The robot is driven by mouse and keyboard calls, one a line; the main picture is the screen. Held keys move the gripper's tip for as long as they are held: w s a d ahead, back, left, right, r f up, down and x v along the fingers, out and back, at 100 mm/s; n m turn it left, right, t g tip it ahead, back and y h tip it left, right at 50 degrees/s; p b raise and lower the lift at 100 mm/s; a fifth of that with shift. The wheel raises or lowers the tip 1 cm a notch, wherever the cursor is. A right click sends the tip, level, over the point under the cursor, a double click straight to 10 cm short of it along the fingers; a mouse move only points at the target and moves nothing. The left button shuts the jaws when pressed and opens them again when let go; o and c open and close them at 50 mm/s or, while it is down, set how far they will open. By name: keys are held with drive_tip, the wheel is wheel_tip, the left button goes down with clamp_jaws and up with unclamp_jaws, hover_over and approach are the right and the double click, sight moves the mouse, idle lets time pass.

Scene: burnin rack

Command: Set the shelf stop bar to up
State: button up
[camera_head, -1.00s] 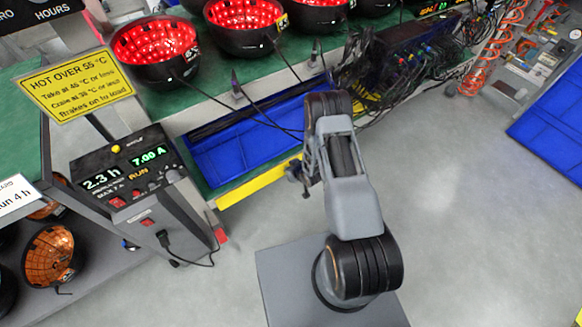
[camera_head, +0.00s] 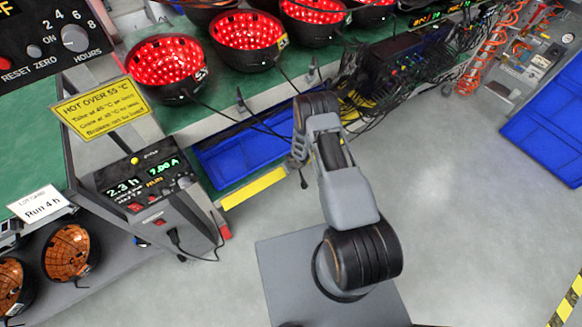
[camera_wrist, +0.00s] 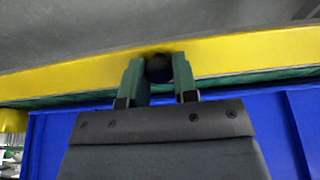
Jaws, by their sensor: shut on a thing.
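The shelf stop bar is a yellow bar (camera_head: 254,188) along the lower front of the bench, below a blue bin in the head view. In the wrist view the yellow bar (camera_wrist: 245,55) runs across the upper part, with a round black knob (camera_wrist: 158,67) on it. My gripper (camera_wrist: 158,76) has its two green fingers on either side of the knob and is shut on it. In the head view my arm reaches to the right end of the visible bar, and my fingers cannot be made out there.
Blue bins (camera_head: 238,153) sit just behind the bar. A control box (camera_head: 150,185) with a hanging cable stands left of the bar. Red-lit bowls (camera_head: 168,68) with cables stand on the green bench above. The grey floor on the right is open.

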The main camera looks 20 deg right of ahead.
idle(0.4)
drive_tip(key=o, duration=0.9)
drive_tip(key=shift+c, duration=0.2)
drive_tip(key=p+v, duration=0.3)
drive_tip(key=v, duration=1)
drive_tip(key=shift+r, duration=0.4)
drive_tip(key=shift+s, duration=0.1)
